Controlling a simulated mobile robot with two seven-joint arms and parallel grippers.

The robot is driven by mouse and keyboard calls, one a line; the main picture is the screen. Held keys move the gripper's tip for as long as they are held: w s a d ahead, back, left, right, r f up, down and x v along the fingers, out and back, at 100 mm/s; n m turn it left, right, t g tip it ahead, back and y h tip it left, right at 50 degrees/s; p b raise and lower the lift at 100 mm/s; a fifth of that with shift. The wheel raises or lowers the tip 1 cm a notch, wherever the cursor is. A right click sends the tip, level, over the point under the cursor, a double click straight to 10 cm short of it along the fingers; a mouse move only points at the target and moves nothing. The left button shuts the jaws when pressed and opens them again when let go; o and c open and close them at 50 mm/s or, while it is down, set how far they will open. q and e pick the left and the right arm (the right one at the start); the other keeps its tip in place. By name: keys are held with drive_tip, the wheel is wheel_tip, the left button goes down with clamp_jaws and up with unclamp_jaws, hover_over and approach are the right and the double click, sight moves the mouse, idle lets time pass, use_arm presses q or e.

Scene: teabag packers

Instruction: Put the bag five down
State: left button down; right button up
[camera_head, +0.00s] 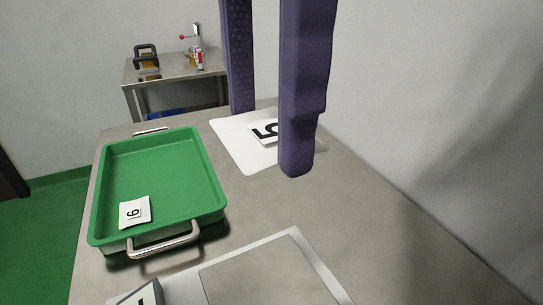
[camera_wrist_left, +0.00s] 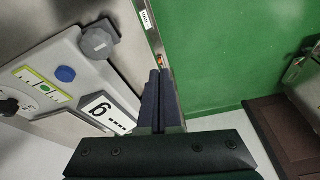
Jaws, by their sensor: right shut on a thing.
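Bag five, a small white packet (camera_head: 265,134) with a black 5, shows in the head view between the purple fingers of my right gripper (camera_head: 267,141). The gripper is shut on it. The near finger hides its right part.
A green tray (camera_head: 207,170) with metal handles holds a white bag (camera_head: 134,212) whose digit could be 6 or 9. A scale (camera_head: 318,262) stands at the front; a device with a knob (camera_wrist_left: 97,42) shows in the left wrist view.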

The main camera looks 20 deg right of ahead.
drive_tip(key=shift+s+d+f, duration=0.1)
drive_tip(key=shift+s+f, duration=0.15)
drive_tip(key=shift+s, duration=0.05)
drive_tip(key=b, duration=0.4)
hover_over(269, 294)
wheel_tip(269, 294, down, 14)
drive_tip(key=shift+f, duration=0.1)
wheel_tip(269, 294, down, 5)
drive_tip(key=shift+f+b, duration=0.1)
drive_tip(key=shift+b, duration=0.7)
drive_tip(key=o, duration=1.1)
wheel_tip(269, 294, up, 12)
drive_tip(key=p, duration=0.3)
